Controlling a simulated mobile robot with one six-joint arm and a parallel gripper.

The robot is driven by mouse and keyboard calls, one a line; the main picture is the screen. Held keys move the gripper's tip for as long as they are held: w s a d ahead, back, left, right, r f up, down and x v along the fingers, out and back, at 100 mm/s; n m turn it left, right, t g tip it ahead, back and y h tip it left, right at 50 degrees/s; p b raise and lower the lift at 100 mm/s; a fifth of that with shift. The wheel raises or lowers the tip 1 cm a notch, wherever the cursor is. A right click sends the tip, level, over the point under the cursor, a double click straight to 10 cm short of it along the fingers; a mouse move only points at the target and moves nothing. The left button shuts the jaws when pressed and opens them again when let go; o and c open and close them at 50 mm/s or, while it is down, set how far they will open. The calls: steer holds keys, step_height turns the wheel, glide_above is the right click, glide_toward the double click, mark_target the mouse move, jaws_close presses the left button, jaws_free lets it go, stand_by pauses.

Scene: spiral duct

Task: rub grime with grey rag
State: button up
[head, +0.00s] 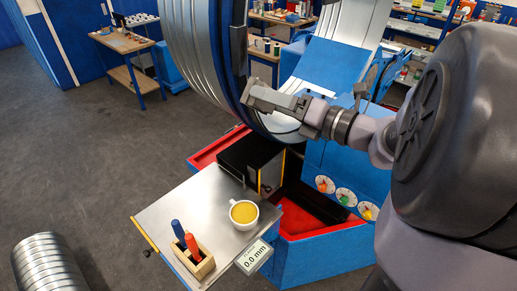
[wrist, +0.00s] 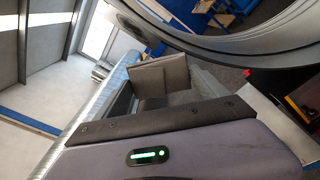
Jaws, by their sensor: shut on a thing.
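My gripper (head: 256,96) is at the rim of the big spiral duct (head: 201,50), beside its dark blue edge ring. In the wrist view my gripper (wrist: 170,85) is shut on a flat grey-brown piece, which looks like the grey rag (wrist: 160,77). I cannot tell from the head view whether the rag touches the duct, as the gripper hides it. The curved rim of the duct also fills the top right of the wrist view (wrist: 240,48). I cannot make out any grime for certain.
A steel side table (head: 160,222) holds a cup of yellow liquid (head: 243,214) and a wooden holder (head: 194,262) with a blue and a red tool. A display (head: 254,256) reads 0.0 mm. A black box (head: 250,160) stands below the duct. Another duct (head: 47,265) lies front left.

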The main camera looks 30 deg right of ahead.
steer(key=shift+m+t+h, duration=0.4)
steer(key=shift+t+h, duration=0.2)
steer(key=shift+w+d+r, duration=0.1)
steer(key=shift+w+r, duration=0.4)
steer(key=shift+w, duration=0.35)
steer(key=shift+w+a+r, duration=0.1)
steer(key=shift+w+r, duration=0.35)
steer(key=shift+w, duration=0.35)
steer(key=shift+w+d+r, duration=0.1)
steer(key=shift+w+r, duration=0.4)
steer(key=shift+w, duration=0.35)
steer(key=shift+w+a+p, duration=0.2)
steer(key=shift+w+p, duration=0.2)
steer(key=shift+w, duration=0.3)
steer(key=shift+r, duration=0.1)
step_height(320, 180, up, 3)
steer(key=p, duration=0.3)
steer(key=shift+s+r+p, duration=0.1)
steer(key=shift+r+p, duration=0.05)
steer(key=shift+p, duration=0.15)
step_height(320, 180, up, 6)
steer(key=p, duration=0.6)
steer(key=shift+r, duration=0.15)
steer(key=shift+f+b, duration=3.3)
steer(key=shift+f, duration=1.7)
